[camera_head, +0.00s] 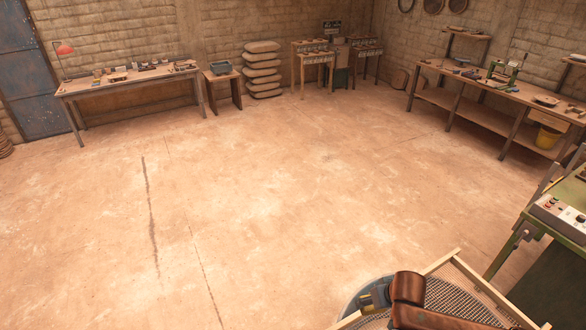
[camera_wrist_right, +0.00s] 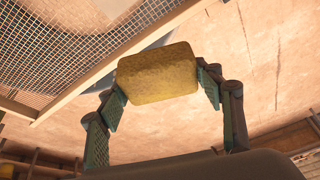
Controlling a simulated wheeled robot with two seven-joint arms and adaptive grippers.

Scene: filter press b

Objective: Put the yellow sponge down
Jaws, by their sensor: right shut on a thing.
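The yellow sponge (camera_wrist_right: 157,73) is a block with rounded edges in the middle of the right wrist view. My right gripper (camera_wrist_right: 161,86) is shut on it, one finger at each end. In the head view my right gripper (camera_head: 374,297) is at the bottom, by the left part of a wood-framed mesh screen (camera_head: 462,300); the sponge is hard to make out there. The screen's mesh also shows at the upper left of the wrist view (camera_wrist_right: 75,48). I cannot tell whether the sponge touches anything below it. My left gripper is not in view.
A round grey vessel (camera_head: 368,290) shows under the screen. A green bench (camera_head: 540,228) with a control box (camera_head: 562,217) stands at the right. A long workbench (camera_head: 500,92) and a wooden table (camera_head: 125,86) stand along the walls. The middle of the floor is clear.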

